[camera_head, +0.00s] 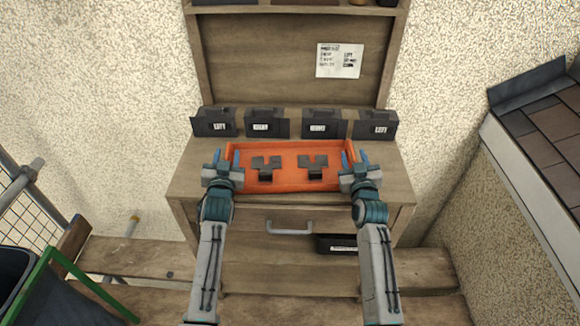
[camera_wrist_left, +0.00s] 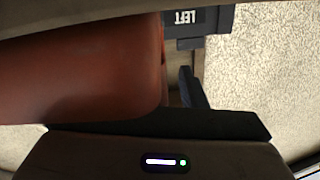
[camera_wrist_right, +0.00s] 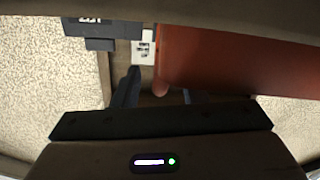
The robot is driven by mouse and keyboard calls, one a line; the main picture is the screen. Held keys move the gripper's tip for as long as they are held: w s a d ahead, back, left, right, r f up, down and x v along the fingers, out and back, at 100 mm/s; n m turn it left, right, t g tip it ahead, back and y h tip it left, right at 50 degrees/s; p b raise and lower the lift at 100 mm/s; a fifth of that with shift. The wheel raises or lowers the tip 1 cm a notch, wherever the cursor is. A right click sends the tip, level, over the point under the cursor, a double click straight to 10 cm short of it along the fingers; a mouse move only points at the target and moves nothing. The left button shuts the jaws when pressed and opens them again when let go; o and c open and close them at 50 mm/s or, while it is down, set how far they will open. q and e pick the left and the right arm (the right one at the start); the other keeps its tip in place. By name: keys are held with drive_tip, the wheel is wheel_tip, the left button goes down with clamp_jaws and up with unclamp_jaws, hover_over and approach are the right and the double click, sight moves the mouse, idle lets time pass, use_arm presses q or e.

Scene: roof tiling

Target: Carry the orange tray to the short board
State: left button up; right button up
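The orange tray (camera_head: 290,183) lies on the wooden workbench top and holds two dark grey notched pieces (camera_head: 265,167) (camera_head: 313,166). My left gripper (camera_head: 226,158) is at the tray's left end, its blue fingers apart, one outside the end wall and one inside. My right gripper (camera_head: 356,158) is at the right end in the same way, fingers apart about the wall. The tray fills part of the left wrist view (camera_wrist_left: 80,70) and the right wrist view (camera_wrist_right: 230,65), hiding some of the fingers. Which plank is the short board, I cannot tell.
Several dark labelled holders (camera_head: 267,124) stand behind the tray. Wooden planks lie low at the left (camera_head: 140,258) and right (camera_head: 425,270). A tiled roof section (camera_head: 545,140) is at the right. A green-framed dark bin (camera_head: 50,290) and scaffold rails (camera_head: 20,185) are at the left.

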use_arm(q)
drive_tip(key=shift+c, duration=0.5)
use_arm(e)
drive_tip(key=shift+c, duration=0.5)
use_arm(q)
clamp_jaws()
use_arm(e)
clamp_jaws()
use_arm(q)
drive_tip(key=shift+r, duration=0.15)
use_arm(e)
drive_tip(key=shift+r, duration=0.1)
